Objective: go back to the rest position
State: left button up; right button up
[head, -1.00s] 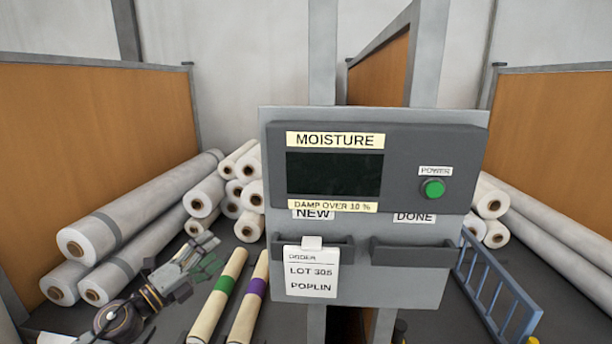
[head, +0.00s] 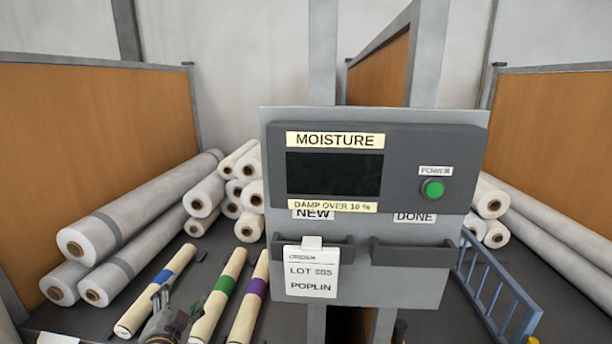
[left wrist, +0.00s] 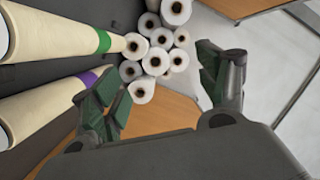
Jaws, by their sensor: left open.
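My left gripper (head: 167,312) shows at the bottom edge of the head view, low between the blue-banded roll (head: 153,297) and the green-banded roll (head: 217,297). In the left wrist view the gripper (left wrist: 155,82) is open, with its two green-padded fingers wide apart and nothing between them. Most of my left arm is out of the picture. My right gripper is in neither view.
The moisture panel (head: 270,215) stands in the middle with a dark display (head: 334,173), a green power button (head: 433,189) and an order card (head: 311,275) in the NEW holder. The DONE holder (head: 412,252) is empty. White rolls (head: 240,192) are stacked behind, and a blue rack (head: 495,285) stands right.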

pick_arm(q)
jog(key=s+d+f+n+g+h, duration=0.1)
jog(key=s+d+f+n+g, duration=0.3)
jog(key=s+f+g, duration=0.6)
jog(key=s+d+f+n+g+h, duration=0.25)
jog(key=s+d+f, duration=0.4)
jog(key=s, duration=0.65)
notch_tip(320, 180, down, 40)
jog(key=s+a+g+b, duration=0.2)
jog(key=s+a+b, duration=0.1)
jog(key=b, duration=0.2)
jog(key=s+a+f+b, duration=0.2)
jog(key=s+a+f, duration=0.1)
jog(key=s+f, duration=0.7)
jog(key=s+a+f+y+b, duration=0.1)
jog(key=s+a+f+b, duration=0.2)
jog(key=s+f, duration=0.7)
notch_tip(320, 180, down, 4)
jog(key=shift+s+a+f+m+g, duration=0.15)
jog(key=shift+s+m+g, duration=0.15)
jog(key=shift+m+g, duration=0.15)
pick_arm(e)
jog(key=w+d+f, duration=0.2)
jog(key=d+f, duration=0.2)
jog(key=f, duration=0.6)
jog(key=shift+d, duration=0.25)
